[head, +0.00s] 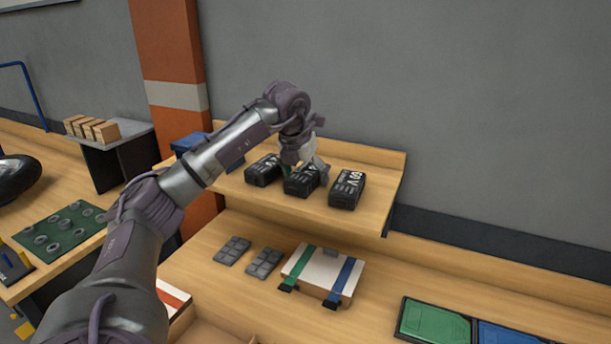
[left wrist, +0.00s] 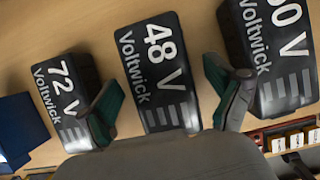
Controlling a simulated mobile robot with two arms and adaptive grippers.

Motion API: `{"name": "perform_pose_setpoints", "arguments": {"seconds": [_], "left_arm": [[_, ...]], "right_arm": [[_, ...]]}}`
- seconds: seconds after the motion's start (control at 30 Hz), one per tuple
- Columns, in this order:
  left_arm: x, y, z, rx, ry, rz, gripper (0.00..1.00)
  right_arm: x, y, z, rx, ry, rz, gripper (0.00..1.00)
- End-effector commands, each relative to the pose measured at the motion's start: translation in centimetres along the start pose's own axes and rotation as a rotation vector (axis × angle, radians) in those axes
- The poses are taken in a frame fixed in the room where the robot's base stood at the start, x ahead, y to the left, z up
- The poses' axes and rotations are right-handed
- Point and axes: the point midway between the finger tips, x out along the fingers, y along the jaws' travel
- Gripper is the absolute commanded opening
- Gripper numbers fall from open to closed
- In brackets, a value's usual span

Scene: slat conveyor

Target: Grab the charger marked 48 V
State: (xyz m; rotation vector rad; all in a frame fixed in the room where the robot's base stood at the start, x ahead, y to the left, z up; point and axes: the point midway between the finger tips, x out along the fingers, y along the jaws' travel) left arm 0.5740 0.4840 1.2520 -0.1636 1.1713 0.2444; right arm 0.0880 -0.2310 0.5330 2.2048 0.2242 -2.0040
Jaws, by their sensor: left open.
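Three black Voltwick chargers stand in a row on the raised wooden shelf. The 48 V charger (left wrist: 157,70) is in the middle, its label readable in the left wrist view; in the head view the 48 V charger (head: 300,184) is partly hidden by my gripper. The 72 V charger (left wrist: 62,97) is on the left, and it also shows in the head view (head: 262,170). My left gripper (head: 307,162) is open above the middle charger. In the left wrist view its green-padded fingers (left wrist: 168,100) lie either side of the 48 V charger. I cannot tell contact.
A third charger (head: 347,190), its number cut off at the wrist view's edge, stands close on the right. A blue box (head: 188,143) is at the shelf's left. Below are grey trays (head: 232,250) and a strapped case (head: 325,272). The shelf's right end is clear.

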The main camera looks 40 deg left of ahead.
Motion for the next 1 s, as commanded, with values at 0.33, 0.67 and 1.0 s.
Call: {"name": "perform_pose_setpoints", "arguments": {"seconds": [0.33,0.67,1.0], "left_arm": [[-0.02,0.01,0.00,0.000,0.000,0.000,0.62],[-0.12,0.01,0.06,-0.001,-0.003,-0.001,0.11],[-0.55,-0.02,0.28,-0.001,-0.004,-0.002,0.11]], "right_arm": [[0.05,0.44,0.35,-0.002,-0.006,0.005,0.40],[0.03,0.52,0.40,-0.001,-0.007,0.006,0.40],[0.29,0.51,0.42,-0.001,-0.007,0.006,0.40]]}}
